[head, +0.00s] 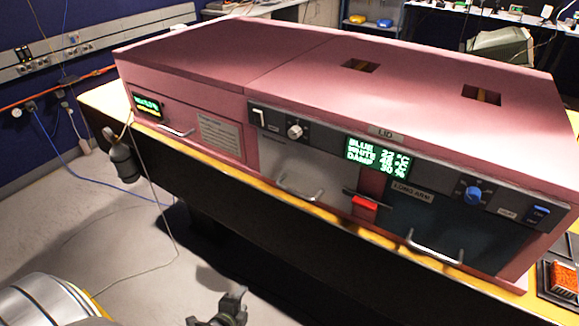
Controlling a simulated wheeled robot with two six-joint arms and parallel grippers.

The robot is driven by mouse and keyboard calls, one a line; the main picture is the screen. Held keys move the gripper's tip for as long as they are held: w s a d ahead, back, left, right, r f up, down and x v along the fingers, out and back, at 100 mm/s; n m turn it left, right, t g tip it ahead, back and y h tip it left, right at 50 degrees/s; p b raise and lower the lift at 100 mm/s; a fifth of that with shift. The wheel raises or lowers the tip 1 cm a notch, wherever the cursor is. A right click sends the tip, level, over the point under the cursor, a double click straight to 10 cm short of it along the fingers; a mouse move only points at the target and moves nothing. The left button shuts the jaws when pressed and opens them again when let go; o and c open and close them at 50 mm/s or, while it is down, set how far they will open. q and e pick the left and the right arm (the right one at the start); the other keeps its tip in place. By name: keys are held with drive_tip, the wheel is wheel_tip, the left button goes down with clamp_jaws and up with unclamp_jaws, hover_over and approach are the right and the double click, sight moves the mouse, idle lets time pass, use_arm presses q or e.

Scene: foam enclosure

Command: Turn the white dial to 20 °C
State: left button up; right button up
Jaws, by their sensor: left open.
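The white dial (295,132) is a small round knob on the grey front panel of the pink enclosure, left of the green display (377,157). The display has rows for BLUE, WHITE and DAMP; its digits are too blurred to read surely. My left gripper (232,302) is at the bottom edge, open and empty, well below and apart from the dial. Only its tip end shows. My right gripper is out of view.
The pink enclosure (300,60) stands on a yellow-edged bench. A blue dial (473,195), a red block (364,208), and metal handles (300,189) are on its front. A dark cylinder (122,160) hangs at left.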

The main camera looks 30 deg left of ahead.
use_arm(q)
drive_tip(key=w+r+m+t, duration=0.3)
drive_tip(key=w+r+m, duration=0.2)
drive_tip(key=r, duration=0.5)
drive_tip(key=m+t+h+b, duration=0.25)
drive_tip(key=m+t, duration=0.55)
drive_tip(key=m, duration=0.6)
approach(293, 136)
drive_tip(key=v, duration=0.9)
drive_tip(key=p+x, duration=0.5)
drive_tip(key=x, duration=1.1)
drive_tip(key=shift+w+a+r+p, duration=0.1)
drive_tip(key=shift+w+r+p, duration=0.05)
drive_tip(key=shift+p, duration=0.15)
drive_tip(key=shift+w+r, duration=0.2)
drive_tip(key=shift+w, duration=0.4)
drive_tip(key=shift+c, duration=0.4)
drive_tip(key=c, duration=0.9)
